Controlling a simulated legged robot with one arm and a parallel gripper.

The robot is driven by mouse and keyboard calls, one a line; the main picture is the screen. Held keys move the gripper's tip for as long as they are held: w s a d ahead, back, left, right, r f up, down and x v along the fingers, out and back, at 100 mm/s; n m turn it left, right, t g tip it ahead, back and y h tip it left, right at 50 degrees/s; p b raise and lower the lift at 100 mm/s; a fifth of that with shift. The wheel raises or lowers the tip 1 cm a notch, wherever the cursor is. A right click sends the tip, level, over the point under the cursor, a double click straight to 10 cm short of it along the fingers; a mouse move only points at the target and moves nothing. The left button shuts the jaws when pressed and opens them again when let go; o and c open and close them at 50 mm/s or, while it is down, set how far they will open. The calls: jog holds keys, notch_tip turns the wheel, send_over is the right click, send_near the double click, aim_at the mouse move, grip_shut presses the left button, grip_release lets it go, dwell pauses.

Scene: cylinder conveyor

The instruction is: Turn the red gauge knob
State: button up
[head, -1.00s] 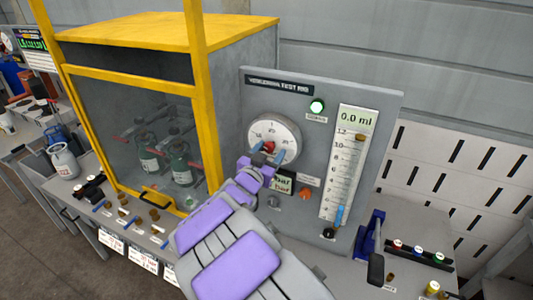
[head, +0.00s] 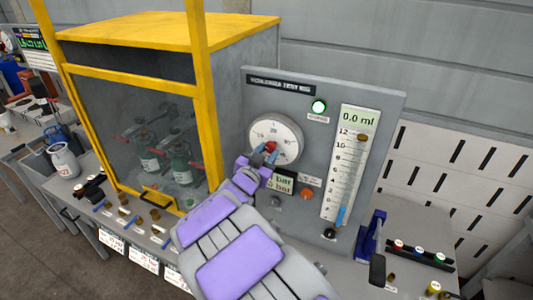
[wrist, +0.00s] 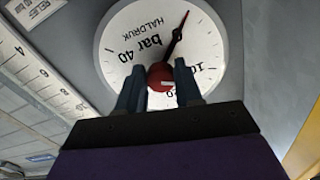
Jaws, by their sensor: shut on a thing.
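The round white gauge (head: 277,140) is on the grey test rig panel, with the red knob (head: 270,147) at its centre. In the wrist view the red knob (wrist: 160,76) sits between the two blue-grey fingers of my gripper (wrist: 160,82). The gripper is shut on the knob. The dial (wrist: 205,40) appears upside down there, with a dark needle pointing up and to the right. In the head view my gripper (head: 264,154) reaches the gauge from below, and its fingers cover part of the dial.
A white scale (head: 350,165) reading 0.0 ml is right of the gauge. A lit green lamp (head: 319,106) is above. An orange button (head: 306,194) and a small display (head: 283,183) are below. A yellow-framed cabinet (head: 205,90) stands close on the left.

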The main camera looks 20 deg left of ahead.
jog(key=shift+a+r, duration=0.1)
jog(key=shift+r, duration=0.1)
jog(key=o, duration=0.8)
jog(key=shift+o, duration=1.2)
jog(key=shift+f, duration=0.1)
jog(key=shift+s, duration=0.15)
jog(key=s+a+p, duration=0.1)
jog(key=s+p, duration=0.1)
jog(key=s, duration=1.5)
jog(key=shift+a, duration=0.25)
jog(key=shift+f, duration=0.1)
